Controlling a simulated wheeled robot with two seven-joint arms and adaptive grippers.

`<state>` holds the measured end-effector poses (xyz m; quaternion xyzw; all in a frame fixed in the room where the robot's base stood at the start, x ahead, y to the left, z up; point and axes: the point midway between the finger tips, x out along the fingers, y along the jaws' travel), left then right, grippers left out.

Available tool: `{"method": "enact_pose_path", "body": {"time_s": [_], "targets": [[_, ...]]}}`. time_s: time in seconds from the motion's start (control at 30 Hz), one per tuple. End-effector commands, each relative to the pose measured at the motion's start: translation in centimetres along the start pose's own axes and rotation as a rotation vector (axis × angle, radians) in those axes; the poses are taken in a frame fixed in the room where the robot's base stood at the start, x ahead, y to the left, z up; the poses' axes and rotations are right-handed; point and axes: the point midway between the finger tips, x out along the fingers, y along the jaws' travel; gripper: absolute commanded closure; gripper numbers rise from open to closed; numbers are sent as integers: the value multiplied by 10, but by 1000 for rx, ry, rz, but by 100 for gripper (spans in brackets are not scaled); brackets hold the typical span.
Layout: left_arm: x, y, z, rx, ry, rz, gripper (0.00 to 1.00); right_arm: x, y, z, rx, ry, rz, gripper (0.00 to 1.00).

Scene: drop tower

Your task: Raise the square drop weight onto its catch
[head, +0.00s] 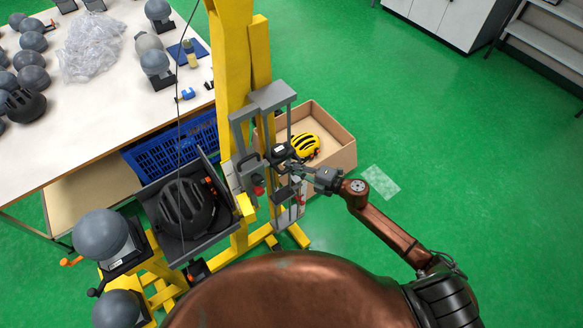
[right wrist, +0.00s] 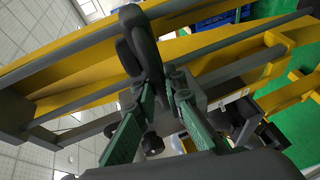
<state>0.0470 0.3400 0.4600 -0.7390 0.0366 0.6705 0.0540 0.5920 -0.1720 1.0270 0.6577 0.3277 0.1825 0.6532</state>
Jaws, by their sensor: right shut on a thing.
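The drop weight (head: 279,153) is a dark block with a small white label, on upright grey rods of the yellow drop tower (head: 232,60). My right gripper (head: 298,170) reaches it from the right. In the right wrist view its green-padded fingers (right wrist: 152,108) are closed on a dark, rounded handle (right wrist: 138,45) beside the rods; the join between handle and weight is not clear. A grey top bracket (head: 272,97) stands above the weight. I cannot pick out the catch for certain. My left gripper is not in view.
An open cardboard box (head: 338,152) with a yellow helmet (head: 304,146) stands close behind my right gripper. A dark helmet (head: 186,207) sits in a grey tray left of the tower. A white table (head: 110,110) holds several headforms.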

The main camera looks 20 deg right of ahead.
Motion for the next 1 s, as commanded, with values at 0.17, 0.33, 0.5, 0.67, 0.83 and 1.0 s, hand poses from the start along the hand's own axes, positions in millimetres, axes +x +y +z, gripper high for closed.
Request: {"method": "enact_pose_path", "body": {"time_s": [0.17,0.33,0.5,0.67,0.83,1.0], "targets": [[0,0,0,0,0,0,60,1,8,2,-3,-3,12,88],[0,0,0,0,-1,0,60,0,8,2,-3,-3,11,76],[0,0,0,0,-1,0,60,0,6,2,-2,-3,9,71],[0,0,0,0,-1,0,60,0,4,2,-1,-2,6,71],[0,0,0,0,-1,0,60,0,3,1,-1,-2,4,71],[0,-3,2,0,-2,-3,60,-2,2,1,-1,-1,3,71]]}}
